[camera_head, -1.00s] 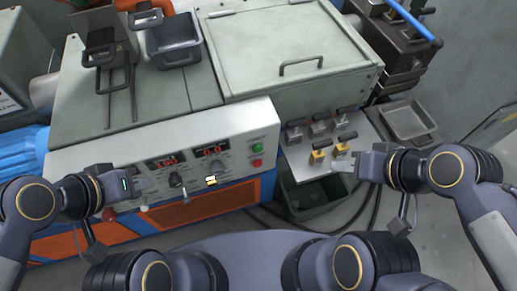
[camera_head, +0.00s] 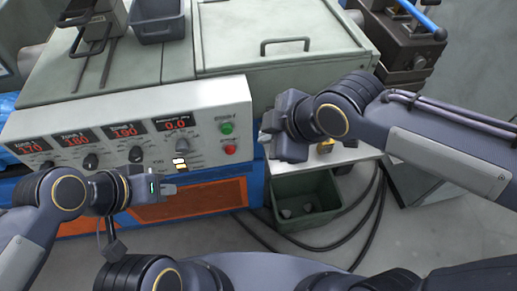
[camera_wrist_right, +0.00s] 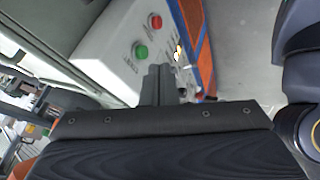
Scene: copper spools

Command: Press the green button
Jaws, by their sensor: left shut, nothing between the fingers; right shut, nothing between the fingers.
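The green button (camera_head: 227,128) is on the right end of the sloped control panel (camera_head: 120,105), above a red button (camera_head: 231,149). In the right wrist view the green button (camera_wrist_right: 140,50) and the red button (camera_wrist_right: 155,21) show just beyond my fingers. My right gripper (camera_head: 266,133) is shut and empty, a little to the right of the green button and apart from it in the head view. It also shows in the right wrist view (camera_wrist_right: 157,70). My left gripper (camera_head: 172,189) is shut and empty in front of the panel's lower edge.
The panel has knobs and red digital displays. A green bin (camera_head: 305,205) with a few lumps stands on the floor below a side shelf, which my right arm partly covers. Black cables (camera_head: 345,240) lie beside it. A lidded machine top (camera_head: 265,40) is behind.

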